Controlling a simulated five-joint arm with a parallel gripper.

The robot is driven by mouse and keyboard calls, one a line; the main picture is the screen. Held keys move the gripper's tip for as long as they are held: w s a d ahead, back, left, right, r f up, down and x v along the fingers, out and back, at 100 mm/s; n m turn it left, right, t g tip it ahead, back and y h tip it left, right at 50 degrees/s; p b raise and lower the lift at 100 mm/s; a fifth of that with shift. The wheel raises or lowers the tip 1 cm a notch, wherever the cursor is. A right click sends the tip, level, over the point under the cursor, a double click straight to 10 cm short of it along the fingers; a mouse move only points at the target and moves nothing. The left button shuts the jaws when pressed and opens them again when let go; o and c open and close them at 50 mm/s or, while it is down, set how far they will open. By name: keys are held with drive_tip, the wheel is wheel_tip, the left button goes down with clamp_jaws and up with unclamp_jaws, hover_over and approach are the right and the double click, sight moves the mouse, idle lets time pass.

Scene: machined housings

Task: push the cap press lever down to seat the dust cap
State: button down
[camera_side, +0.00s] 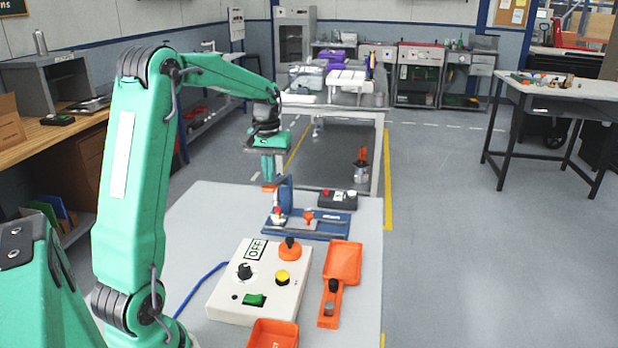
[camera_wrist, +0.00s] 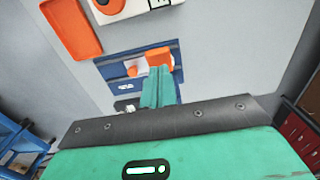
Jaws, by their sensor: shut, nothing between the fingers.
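The blue cap press (camera_side: 330,227) stands on the light table, with an upright blue post and an orange lever end (camera_side: 270,188) at its left. My gripper (camera_side: 268,178) is shut and empty, pointing down just above or on the lever end; I cannot tell whether they touch. In the wrist view my green fingers (camera_wrist: 158,86) lie together beside an orange block (camera_wrist: 160,57) over the blue press base (camera_wrist: 110,70). A small white and red part (camera_side: 278,213) and an orange part (camera_side: 308,217) sit on the press. I cannot tell which is the dust cap.
A white control box (camera_side: 225,297) with knobs and an OFF label stands in front of the press. A black box (camera_side: 337,200) with buttons stands behind the press. The table's right edge is close.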

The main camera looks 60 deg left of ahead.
sight(270, 186)
drive_tip(key=shift+f, duration=3.35)
drive_tip(key=shift+r, duration=0.1)
drive_tip(key=shift+r, duration=4.65)
drive_tip(key=shift+d, duration=0.1)
